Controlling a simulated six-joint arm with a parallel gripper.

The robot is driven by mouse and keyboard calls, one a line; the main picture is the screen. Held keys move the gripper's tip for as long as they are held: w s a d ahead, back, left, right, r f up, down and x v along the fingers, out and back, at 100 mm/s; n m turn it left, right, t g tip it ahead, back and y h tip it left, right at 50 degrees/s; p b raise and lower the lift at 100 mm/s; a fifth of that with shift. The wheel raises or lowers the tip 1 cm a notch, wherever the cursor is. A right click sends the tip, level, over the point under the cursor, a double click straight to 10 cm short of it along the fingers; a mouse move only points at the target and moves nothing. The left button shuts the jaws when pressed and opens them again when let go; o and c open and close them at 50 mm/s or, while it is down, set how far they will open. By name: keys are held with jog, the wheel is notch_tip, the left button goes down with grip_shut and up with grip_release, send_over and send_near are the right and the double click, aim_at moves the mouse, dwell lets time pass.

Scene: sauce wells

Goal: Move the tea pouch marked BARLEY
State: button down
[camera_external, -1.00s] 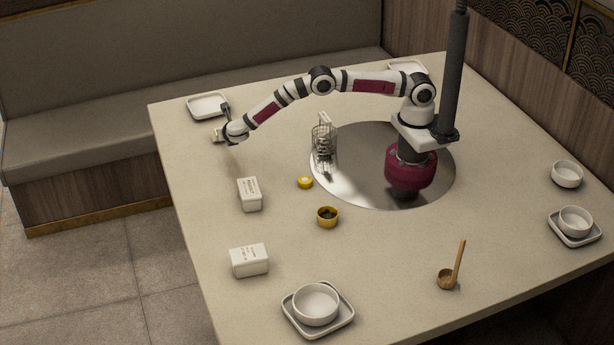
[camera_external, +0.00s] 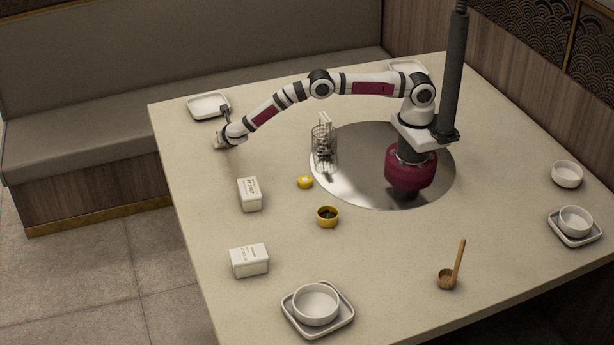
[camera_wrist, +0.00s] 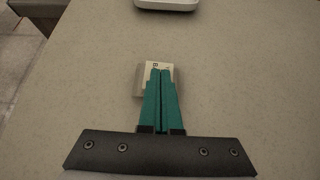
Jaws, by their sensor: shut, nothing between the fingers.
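My gripper (camera_wrist: 160,72) has teal fingers that lie together, shut, with nothing between them. In the wrist view the fingertips overlap the printed top of a pale pouch (camera_wrist: 143,82); a "B" shows at its upper edge and the fingers hide the rest of the label. I cannot tell whether they touch it. Two more white pouches with dark print stand on the table in the external view, one in the middle left (camera_external: 250,194) and one nearer the front (camera_external: 249,261). Their print is too small to read.
A square white dish (camera_external: 208,106) lies beyond my gripper. A wire basket (camera_external: 325,148), a small yellow item (camera_external: 305,182) and a yellow cup (camera_external: 328,217) stand near the metal disc. A bowl on a tray (camera_external: 317,303) is at the front; a wooden ladle (camera_external: 447,280) lies right of it.

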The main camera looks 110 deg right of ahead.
jog(key=a, duration=1.7)
jog(key=shift+s+f, duration=0.2)
jog(key=shift+f, duration=0.15)
jog(key=shift+r, duration=0.1)
